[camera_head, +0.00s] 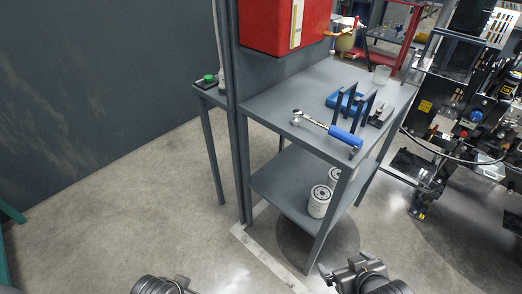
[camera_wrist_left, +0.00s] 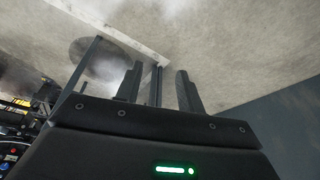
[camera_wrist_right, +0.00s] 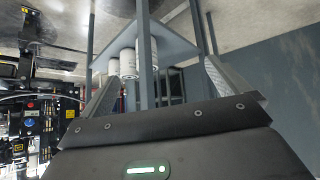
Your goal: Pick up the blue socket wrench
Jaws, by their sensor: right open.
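The blue socket wrench (camera_head: 344,134) lies on the grey workbench top (camera_head: 285,97), close to its front edge. Its blue handle points right and its metal head lies to the left. My right gripper (camera_head: 338,271) is low at the bottom of the head view, well short of the bench and below its top. In the right wrist view its fingers (camera_wrist_right: 160,88) stand wide apart with nothing between them. My left gripper (camera_head: 180,283) only partly shows at the bottom edge. In the left wrist view its fingers (camera_wrist_left: 160,88) are apart and empty. The wrench shows in neither wrist view.
A blue tool holder with dark uprights (camera_head: 345,102) stands behind the wrench. A red cabinet (camera_head: 268,25) hangs above the bench's left end. White filters (camera_head: 319,201) stand on the lower shelf. Engine machinery (camera_head: 465,120) stands at right. The floor at left is clear.

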